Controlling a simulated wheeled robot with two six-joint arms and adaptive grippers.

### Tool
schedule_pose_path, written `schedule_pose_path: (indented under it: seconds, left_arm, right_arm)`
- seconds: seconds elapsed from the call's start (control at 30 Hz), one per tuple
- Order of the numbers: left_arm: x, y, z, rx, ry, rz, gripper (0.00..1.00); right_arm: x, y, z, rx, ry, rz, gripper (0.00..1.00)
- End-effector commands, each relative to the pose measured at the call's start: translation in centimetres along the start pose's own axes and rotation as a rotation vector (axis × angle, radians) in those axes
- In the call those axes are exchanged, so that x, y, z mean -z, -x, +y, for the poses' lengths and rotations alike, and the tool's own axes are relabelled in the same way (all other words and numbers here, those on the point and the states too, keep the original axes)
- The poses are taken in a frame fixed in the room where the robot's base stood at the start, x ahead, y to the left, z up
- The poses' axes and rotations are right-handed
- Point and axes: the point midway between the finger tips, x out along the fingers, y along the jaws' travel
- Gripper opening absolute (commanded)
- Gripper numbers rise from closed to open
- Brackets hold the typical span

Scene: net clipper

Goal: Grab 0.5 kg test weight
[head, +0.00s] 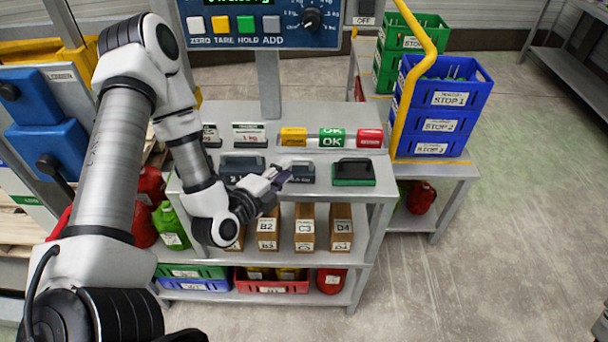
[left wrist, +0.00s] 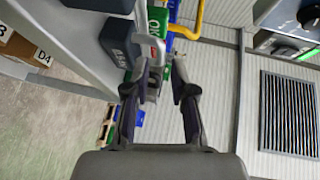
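The dark grey 0.5 kg test weight (head: 302,173) sits on the top shelf of the bench, partly hidden behind my left gripper (head: 283,178) in the head view. Its label is small and only partly readable. In the left wrist view a dark block with a white label (left wrist: 116,42), likely this weight, lies left of the fingers. My left gripper (left wrist: 160,72) is open there, its two fingers apart, and I see nothing held between them. In the head view its tips are close to the weight's left side; I cannot tell whether they touch.
A larger dark weight (head: 240,164) stands left and a green-black block (head: 353,172) right on the same shelf (head: 385,165). Yellow, green and red blocks (head: 332,138) line the back. Boxes (head: 305,228) stand below. A scale display (head: 262,22) rises above.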

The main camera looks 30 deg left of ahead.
Motion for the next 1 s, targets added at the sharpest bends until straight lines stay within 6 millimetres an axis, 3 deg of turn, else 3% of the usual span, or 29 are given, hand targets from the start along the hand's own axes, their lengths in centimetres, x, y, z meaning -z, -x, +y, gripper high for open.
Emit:
schedule_pose_path:
  seconds: [0.4, 0.6, 0.67, 0.7, 1.0]
  left_arm:
    - [-0.1, -6.2, -0.1, -0.001, -0.003, 0.003, 0.25]
    - [-0.1, -6.3, -0.1, -0.002, 0.0, 0.002, 0.25]
    - [-0.1, -6.3, -0.1, -0.002, -0.001, 0.002, 0.04]
    - [-0.1, -6.3, -0.1, -0.002, -0.001, 0.002, 0.0]
    - [-0.1, -6.3, -0.1, -0.001, -0.001, 0.002, 0.0]
  right_arm:
    - [0.0, 1.2, 0.0, 0.0, -0.002, 0.001, 0.0]
    - [0.0, 1.1, 0.0, 0.0, -0.001, 0.001, 0.0]
    - [0.0, 1.1, 0.0, 0.0, -0.001, 0.001, 0.0]
    - [0.0, 1.1, 0.0, 0.0, -0.001, 0.001, 0.0]
    - [0.0, 1.1, 0.0, 0.0, -0.001, 0.001, 0.0]
